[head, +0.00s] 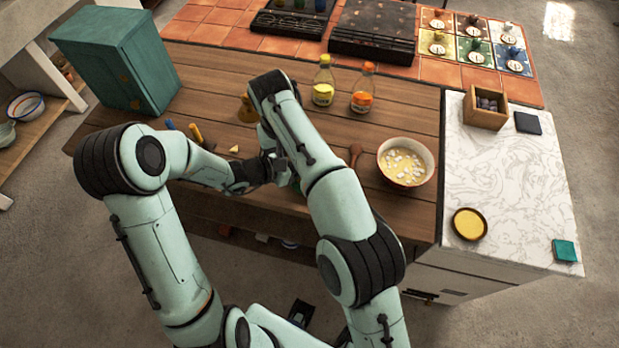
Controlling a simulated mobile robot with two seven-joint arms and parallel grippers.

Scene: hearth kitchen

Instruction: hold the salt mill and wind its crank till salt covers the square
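I cannot make out a salt mill for certain. A brown-gold rounded object (247,109) shows just left of my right arm's wrist, mostly hidden by it; it may be part of the mill. My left gripper (272,168) is over the front middle of the wooden counter, close against my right arm. Its fingers are dark and overlapped, so I cannot tell if they hold anything. My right gripper is hidden behind its own forearm and wrist. A dark square (528,122) and a teal square (565,250) lie on the marble top; no salt is discernible on either.
A teal cabinet (120,60) stands at left. The marble top (500,180) is largely clear.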

